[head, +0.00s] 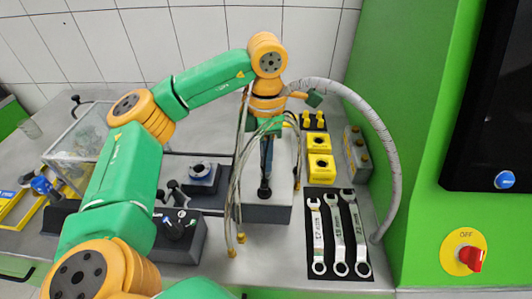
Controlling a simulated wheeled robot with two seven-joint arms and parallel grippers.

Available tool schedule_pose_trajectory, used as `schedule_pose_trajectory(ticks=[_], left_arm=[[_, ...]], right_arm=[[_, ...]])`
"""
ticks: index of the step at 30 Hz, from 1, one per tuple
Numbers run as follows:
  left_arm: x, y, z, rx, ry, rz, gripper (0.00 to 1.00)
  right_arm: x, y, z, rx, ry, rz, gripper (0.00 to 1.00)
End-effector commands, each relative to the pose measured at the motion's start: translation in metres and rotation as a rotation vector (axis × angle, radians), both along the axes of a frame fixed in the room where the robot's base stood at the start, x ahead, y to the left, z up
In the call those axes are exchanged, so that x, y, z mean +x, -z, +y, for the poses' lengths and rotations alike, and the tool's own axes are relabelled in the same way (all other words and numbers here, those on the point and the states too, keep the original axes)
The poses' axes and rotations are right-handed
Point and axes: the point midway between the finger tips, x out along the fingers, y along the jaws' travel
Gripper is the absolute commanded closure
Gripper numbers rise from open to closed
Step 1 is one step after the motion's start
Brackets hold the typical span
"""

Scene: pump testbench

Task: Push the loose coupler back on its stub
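My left arm reaches in from the left and bends down at the centre. Its wrist and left gripper (266,160) point down over a grey block (262,213). The gripper is narrow and partly hidden by thin hoses; whether its fingers are open or shut is unclear. A small black upright fitting (264,191) stands on the block just below the gripper; I cannot tell whether they touch. Thin hoses hang around the wrist, with brass-coloured ends (241,238) low in front of the block. I cannot make out which part is the loose coupler or its stub. My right gripper is not in view.
A thick grey hose (375,125) arches down to the bench at right. Several wrenches (338,235) lie on a black mat. Yellow blocks (320,168) stand behind them. A clear box (80,145), a black control box (178,235) and a red-yellow switch (466,257) flank the area.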

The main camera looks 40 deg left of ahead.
Motion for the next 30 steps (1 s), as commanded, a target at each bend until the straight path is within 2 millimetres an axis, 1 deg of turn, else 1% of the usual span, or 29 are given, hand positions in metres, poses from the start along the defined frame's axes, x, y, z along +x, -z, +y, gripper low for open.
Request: schedule_pose_trajectory(ticks=[3,30], left_arm=[[-0.0001,0.0055,0.0002,0.000,0.000,0.000,1.00],[-0.0004,0.0094,0.0002,0.000,0.000,0.001,1.00]], right_arm=[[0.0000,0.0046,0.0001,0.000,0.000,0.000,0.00],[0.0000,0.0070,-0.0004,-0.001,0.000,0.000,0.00]])
